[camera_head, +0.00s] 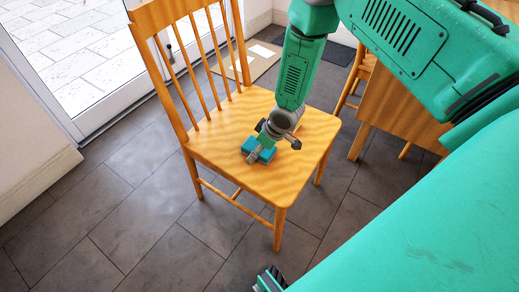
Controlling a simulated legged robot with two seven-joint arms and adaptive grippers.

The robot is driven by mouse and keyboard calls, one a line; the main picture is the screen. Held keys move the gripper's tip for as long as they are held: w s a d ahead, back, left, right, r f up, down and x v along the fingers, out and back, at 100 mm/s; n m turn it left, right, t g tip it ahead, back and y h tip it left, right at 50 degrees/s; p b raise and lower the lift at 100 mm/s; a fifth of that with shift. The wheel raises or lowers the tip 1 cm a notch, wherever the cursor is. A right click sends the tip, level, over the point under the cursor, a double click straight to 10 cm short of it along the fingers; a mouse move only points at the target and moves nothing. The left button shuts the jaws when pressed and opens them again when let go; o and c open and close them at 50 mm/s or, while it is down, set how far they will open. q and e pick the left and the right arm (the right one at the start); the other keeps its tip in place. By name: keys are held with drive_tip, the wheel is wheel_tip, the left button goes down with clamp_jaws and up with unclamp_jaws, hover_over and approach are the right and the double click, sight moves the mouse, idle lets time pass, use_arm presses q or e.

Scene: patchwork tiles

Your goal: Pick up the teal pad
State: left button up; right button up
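The teal pad (266,155) lies on the seat of the wooden chair, with a grey piece across its left part. My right gripper (276,139), whose arm comes in from the upper right, is just above and beside the pad, pointing down at the seat. Its dark finger linkages are spread wide to either side, so it looks open. The fingertips are partly hidden, and I cannot tell whether they touch the pad. My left gripper cannot be made out.
The wooden chair (225,150) has a slatted back on the left side of its seat. A wooden table (400,108) stands at the right. A glass door (75,45) is at the upper left. The dark tiled floor (140,225) is clear in front of the chair.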

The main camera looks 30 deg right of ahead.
drive_tip(key=shift+a, duration=0.35)
drive_tip(key=shift+s+d+f, duration=0.1)
drive_tip(key=shift+d, duration=0.15)
drive_tip(key=c, duration=1.3)
use_arm(q)
drive_tip(key=shift+a, duration=0.2)
use_arm(e)
drive_tip(key=shift+o, duration=0.2)
use_arm(q)
drive_tip(key=shift+f, duration=0.1)
use_arm(e)
drive_tip(key=shift+a, duration=0.1)
use_arm(q)
wheel_tip(320, 180, up, 4)
drive_tip(key=p, duration=0.3)
drive_tip(key=shift+f+p, duration=0.1)
drive_tip(key=shift+p, duration=0.25)
use_arm(e)
wheel_tip(320, 180, up, 10)
drive_tip(key=shift+r, duration=0.25)
